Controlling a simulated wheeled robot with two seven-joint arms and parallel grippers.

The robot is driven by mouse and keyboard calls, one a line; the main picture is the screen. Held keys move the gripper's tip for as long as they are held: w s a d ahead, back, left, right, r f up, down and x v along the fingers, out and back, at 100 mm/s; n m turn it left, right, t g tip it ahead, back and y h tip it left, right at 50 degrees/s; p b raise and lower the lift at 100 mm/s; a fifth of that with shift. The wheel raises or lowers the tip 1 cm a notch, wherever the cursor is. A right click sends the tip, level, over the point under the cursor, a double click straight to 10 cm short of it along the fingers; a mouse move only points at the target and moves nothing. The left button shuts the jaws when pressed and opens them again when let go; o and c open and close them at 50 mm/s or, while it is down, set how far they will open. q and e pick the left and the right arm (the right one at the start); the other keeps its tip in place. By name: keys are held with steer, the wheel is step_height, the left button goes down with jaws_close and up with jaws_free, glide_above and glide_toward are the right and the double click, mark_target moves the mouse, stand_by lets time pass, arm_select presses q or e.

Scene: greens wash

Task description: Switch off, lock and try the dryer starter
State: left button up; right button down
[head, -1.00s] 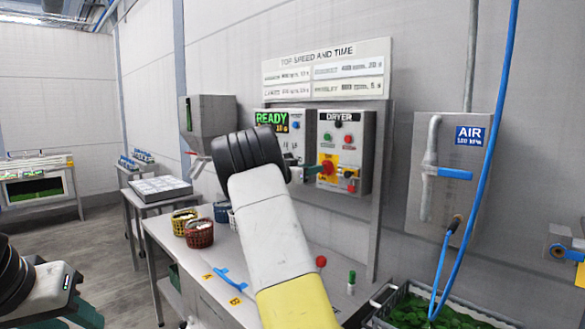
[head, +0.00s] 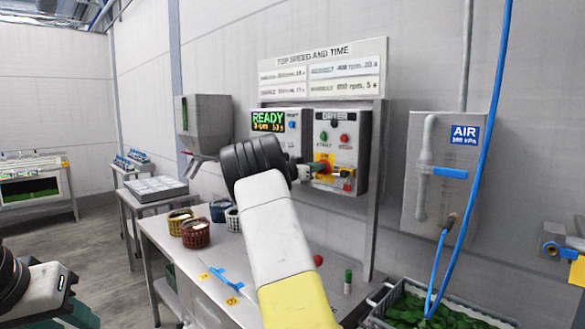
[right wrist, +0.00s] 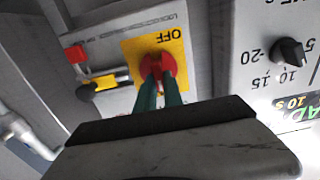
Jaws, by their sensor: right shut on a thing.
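The grey dryer starter box (head: 357,133) is on the wall panel, labelled DRYER. Its red rotary handle (right wrist: 158,66) sits on a yellow plate (right wrist: 128,52) with OFF printed on it, upside down in the right wrist view. My right gripper (right wrist: 160,90) is shut on the red handle, one green finger on each side; in the head view it reaches the handle from the left. A red block (right wrist: 75,54) and a black knob-like piece (right wrist: 86,92) sit beside the plate. My left gripper (head: 76,314) is low at the left edge, its fingertips unclear.
A control box with a READY display (head: 268,119) is left of the starter. The table (head: 165,238) below bears baskets (head: 196,234), a blue strip and a green-capped item (head: 348,281). A blue hose (head: 490,150) hangs at right over a crate of greens (head: 372,318).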

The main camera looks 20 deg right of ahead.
steer(key=shift+n, duration=0.5)
steer(key=shift+w+a+f+n, duration=0.1)
steer(key=shift+w+f+n, duration=0.1)
steer(key=shift+n, duration=2.6)
steer(key=shift+w+a+f+n, duration=0.1)
steer(key=shift+w+f+n, duration=0.05)
steer(key=shift+n, duration=2.65)
steer(key=shift+w+a+f+n, duration=0.1)
steer(key=shift+w+f+n, duration=0.1)
steer(key=shift+n, duration=2.9)
steer(key=c, duration=1.5)
jaws_free()
steer(key=shift+v, duration=3.85)
